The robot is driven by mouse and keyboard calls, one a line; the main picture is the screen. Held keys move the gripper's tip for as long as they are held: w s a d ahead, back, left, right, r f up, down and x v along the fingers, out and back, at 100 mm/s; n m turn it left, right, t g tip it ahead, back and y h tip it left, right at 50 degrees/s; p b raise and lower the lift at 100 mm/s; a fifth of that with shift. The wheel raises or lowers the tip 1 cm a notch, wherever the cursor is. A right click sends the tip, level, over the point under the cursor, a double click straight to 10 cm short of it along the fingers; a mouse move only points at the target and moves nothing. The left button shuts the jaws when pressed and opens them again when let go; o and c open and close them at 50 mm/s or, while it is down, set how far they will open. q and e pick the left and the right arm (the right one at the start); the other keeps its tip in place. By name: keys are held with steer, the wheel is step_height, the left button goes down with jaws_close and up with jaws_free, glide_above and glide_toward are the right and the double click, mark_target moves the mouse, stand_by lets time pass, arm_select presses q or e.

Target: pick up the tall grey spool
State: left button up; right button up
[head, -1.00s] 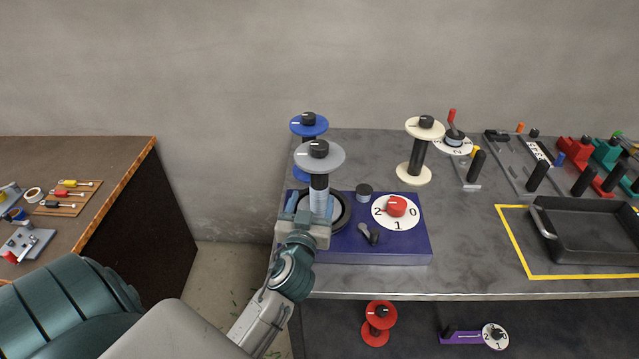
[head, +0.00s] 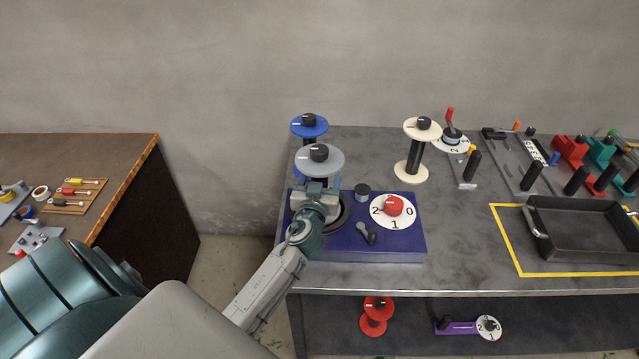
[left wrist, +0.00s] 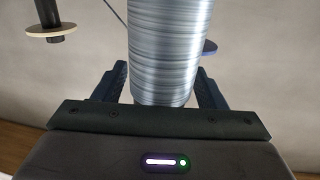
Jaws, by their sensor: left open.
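The tall grey spool (head: 319,160) stands on the blue box (head: 395,245) at the left of the grey table, with its grey top disc and black knob showing. In the left wrist view its wound grey wire (left wrist: 168,50) fills the middle, between the two fingers. My left gripper (head: 317,188) is open around the spool's body, just under the top disc, one finger on each side. In the head view the gripper hides most of the spool's lower part. The left gripper also shows in the left wrist view (left wrist: 165,90). My right gripper is not in view.
A blue spool (head: 309,126) stands close behind the grey one. A cream spool (head: 415,150) stands to the right. The blue box carries a red-knobbed dial (head: 394,207) and a small lever. A black tray (head: 580,235) lies at the right.

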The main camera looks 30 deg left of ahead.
arm_select(q)
steer(key=shift+s, duration=0.1)
steer(key=shift+c, duration=0.5)
steer(key=c, duration=1.1)
steer(key=shift+c, duration=0.3)
steer(key=shift+r, duration=0.1)
